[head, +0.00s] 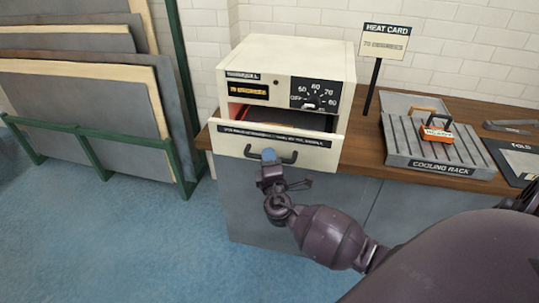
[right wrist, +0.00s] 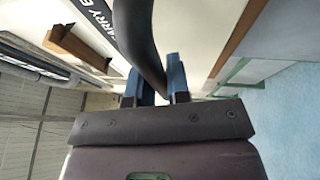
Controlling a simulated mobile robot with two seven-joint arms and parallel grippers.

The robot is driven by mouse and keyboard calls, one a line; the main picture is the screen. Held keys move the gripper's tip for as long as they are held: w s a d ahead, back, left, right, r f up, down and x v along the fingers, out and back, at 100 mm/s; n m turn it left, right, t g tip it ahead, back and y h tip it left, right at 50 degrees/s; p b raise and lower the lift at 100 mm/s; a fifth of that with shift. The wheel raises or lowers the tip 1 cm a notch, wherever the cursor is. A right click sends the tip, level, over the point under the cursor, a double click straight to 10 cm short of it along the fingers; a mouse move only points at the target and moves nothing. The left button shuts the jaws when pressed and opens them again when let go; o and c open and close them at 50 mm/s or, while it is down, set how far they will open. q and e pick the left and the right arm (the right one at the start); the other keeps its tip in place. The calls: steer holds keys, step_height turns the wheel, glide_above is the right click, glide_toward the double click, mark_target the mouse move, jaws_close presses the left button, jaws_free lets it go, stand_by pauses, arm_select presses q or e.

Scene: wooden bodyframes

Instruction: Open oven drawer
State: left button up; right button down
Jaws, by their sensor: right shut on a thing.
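The cream oven (head: 300,62) stands on the wooden counter in the head view. Its drawer (head: 232,144) sticks out toward me, with a dark gap showing behind its front panel. A dark bar handle (head: 290,159) runs across the drawer front. My right gripper (head: 268,156) is at the left-middle part of this handle. In the right wrist view its blue fingers (right wrist: 161,82) are on either side of the dark handle (right wrist: 140,35), shut on it. What lies inside the drawer is mostly hidden. My left gripper is not in view.
A grey cooling rack (head: 470,160) with an orange-and-white item (head: 437,133) stands right of the oven. A heat card sign (head: 384,42) rises behind it. Panels in a green rack (head: 95,148) stand at left. Blue floor (head: 130,245) at front left is clear.

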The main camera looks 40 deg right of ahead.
steer(key=s+a+b, duration=0.1)
steer(key=s+a, duration=1.2)
steer(key=a, duration=0.2)
steer(key=shift+a, duration=0.15)
steer(key=c, duration=1.1)
jaws_free()
steer(key=b+v, duration=0.1)
steer(key=v, duration=1)
